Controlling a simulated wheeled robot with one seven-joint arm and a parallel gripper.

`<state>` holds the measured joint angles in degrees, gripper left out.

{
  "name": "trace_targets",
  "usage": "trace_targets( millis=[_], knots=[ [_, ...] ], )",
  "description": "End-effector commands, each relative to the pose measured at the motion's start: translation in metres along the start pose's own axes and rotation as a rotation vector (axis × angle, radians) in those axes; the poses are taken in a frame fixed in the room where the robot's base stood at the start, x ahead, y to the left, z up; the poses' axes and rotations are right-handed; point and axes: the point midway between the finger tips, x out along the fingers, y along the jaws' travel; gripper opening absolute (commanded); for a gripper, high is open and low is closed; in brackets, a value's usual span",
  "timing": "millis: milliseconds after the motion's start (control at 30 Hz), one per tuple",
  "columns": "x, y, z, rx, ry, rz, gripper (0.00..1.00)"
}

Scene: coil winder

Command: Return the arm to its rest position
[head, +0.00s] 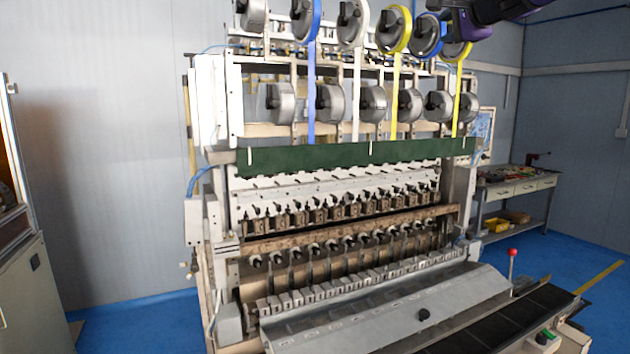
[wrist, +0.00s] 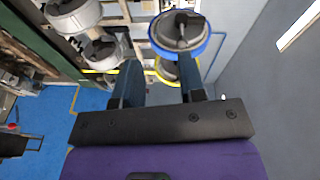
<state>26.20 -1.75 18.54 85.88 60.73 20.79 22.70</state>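My gripper (wrist: 158,66) is open in the wrist view, with its two dark fingers apart and nothing seen held between them. A blue-rimmed reel (wrist: 203,43) shows just beyond the tip of the right finger; I cannot tell whether they touch. A yellow-rimmed reel (wrist: 157,73) shows behind and between the fingers. In the head view, my dark purple arm (head: 490,14) reaches in at the top right, in front of the upper row of reels. Its fingers are not clearly visible there.
The coil winder (head: 240,100) fills the middle, with blue, white and yellow tapes hanging from its upper reels. A workbench (head: 515,188) stands at the right wall. A grey cabinet (head: 35,300) stands at the left. Blue floor (head: 140,325) is clear between cabinet and machine.

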Motion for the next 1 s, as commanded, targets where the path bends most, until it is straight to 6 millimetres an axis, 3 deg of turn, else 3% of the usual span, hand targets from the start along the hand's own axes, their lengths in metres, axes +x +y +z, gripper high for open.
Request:
trace_targets(
  millis=[33, 200, 400, 600, 800, 1000],
  knots=[
    [-0.012, 0.010, 0.019, -0.062, -0.024, 0.037, 0.37],
    [-0.063, 0.067, 0.073, -0.316, -0.125, 0.201, 0.37],
    [-0.137, 0.145, 0.115, -0.591, -0.257, 0.390, 0.37],
    [-0.217, 0.228, 0.137, -0.825, -0.401, 0.565, 0.37],
    [-0.295, 0.309, 0.146, -1.024, -0.555, 0.717, 0.37],
    [-0.348, 0.367, 0.146, -1.155, -0.673, 0.817, 0.37]
  ],
)
